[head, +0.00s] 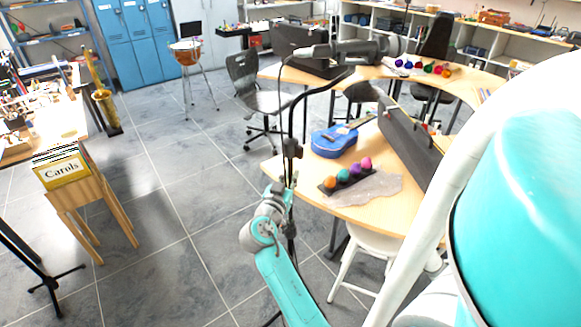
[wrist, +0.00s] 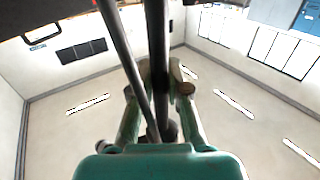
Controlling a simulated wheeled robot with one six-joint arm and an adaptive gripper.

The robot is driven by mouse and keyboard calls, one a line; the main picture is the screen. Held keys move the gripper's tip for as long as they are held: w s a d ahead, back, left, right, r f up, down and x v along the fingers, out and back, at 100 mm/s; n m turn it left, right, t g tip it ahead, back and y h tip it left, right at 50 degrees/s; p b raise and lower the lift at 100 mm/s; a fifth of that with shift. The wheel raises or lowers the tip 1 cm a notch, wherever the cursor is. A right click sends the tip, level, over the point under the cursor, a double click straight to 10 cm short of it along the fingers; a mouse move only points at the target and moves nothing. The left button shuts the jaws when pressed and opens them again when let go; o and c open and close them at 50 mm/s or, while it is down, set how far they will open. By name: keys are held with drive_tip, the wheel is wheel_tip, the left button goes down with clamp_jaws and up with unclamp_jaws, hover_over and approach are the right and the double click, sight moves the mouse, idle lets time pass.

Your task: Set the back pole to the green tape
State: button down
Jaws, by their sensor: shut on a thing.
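A black microphone stand (head: 290,118) rises in the middle of the head view, with a grey microphone (head: 352,49) and curved black tubes or cables at its top. My gripper (head: 285,187) is at the stand's upright, below a dark clamp. In the wrist view my gripper (wrist: 158,92) has its fingers on both sides of a thick dark pole (wrist: 157,40) and is shut on it. A thinner dark rod (wrist: 123,57) slants up beside it to the left. I cannot make out green tape in either view, nor which pole is the back one.
A wooden table (head: 350,213) behind the stand holds a blue ukulele (head: 334,141) and a rack of coloured balls (head: 346,175). A white stool (head: 352,262) stands beneath it. A crate of records (head: 61,170) stands left. The floor between is clear.

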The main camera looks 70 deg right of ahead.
drive_tip(key=shift+r, duration=0.1)
drive_tip(key=c, duration=1.1)
unclamp_jaws()
drive_tip(key=shift+c, duration=0.2)
drive_tip(key=a, duration=1.2)
drive_tip(key=shift+s, duration=0.2)
